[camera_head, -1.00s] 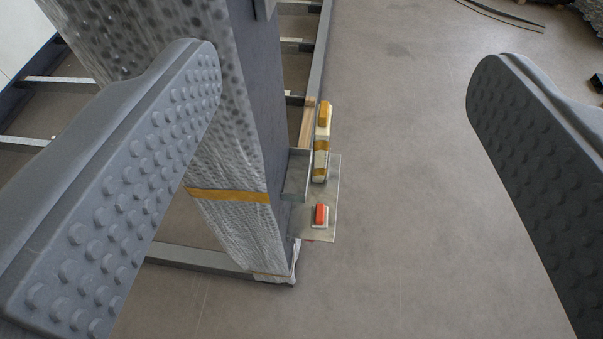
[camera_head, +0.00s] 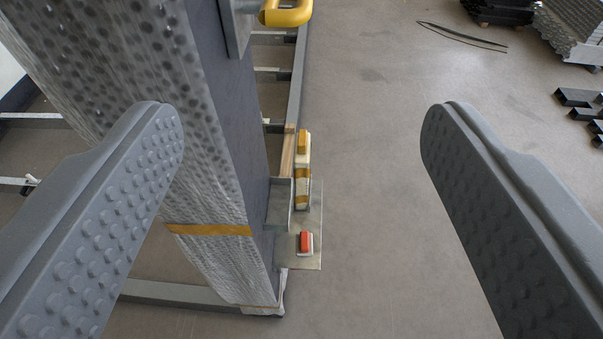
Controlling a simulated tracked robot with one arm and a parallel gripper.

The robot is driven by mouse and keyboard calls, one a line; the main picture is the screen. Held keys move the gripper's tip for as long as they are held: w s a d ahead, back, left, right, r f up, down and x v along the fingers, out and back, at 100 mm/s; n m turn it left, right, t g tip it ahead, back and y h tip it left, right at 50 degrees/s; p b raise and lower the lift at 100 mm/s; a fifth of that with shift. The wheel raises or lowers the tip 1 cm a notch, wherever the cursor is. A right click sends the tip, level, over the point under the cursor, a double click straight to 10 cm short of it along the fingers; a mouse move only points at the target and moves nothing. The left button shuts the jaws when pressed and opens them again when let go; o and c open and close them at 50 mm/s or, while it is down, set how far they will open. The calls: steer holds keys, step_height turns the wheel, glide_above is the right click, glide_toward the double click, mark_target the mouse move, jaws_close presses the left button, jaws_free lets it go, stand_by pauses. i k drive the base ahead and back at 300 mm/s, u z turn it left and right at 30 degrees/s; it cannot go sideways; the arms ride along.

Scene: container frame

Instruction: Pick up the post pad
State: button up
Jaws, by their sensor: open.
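A small red-topped pad with a pale base (camera_head: 306,243) lies on a thin metal plate (camera_head: 312,262) at the foot of a plastic-wrapped post (camera_head: 215,180). A longer cream block with orange bands (camera_head: 302,170) stands behind it, along the post's right side. I cannot tell which of the two is the post pad. My gripper (camera_head: 302,118) is open, with its two studded grey fingers wide apart at left and right. Both pieces show in the gap between the fingers, well beyond them. Nothing is held. The left finger covers part of the wrapped post.
A yellow handle (camera_head: 287,12) sticks out near the top of the post. Frame rails (camera_head: 282,75) run behind it on the left. Stacked dark parts (camera_head: 570,25) and a thin strip (camera_head: 460,37) lie at the far right.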

mark_target(302, 170)
steer(key=u, duration=2.35)
steer(key=k, duration=0.95)
steer(key=z, duration=1.9)
steer(key=i, duration=1)
steer(key=u, duration=0.05)
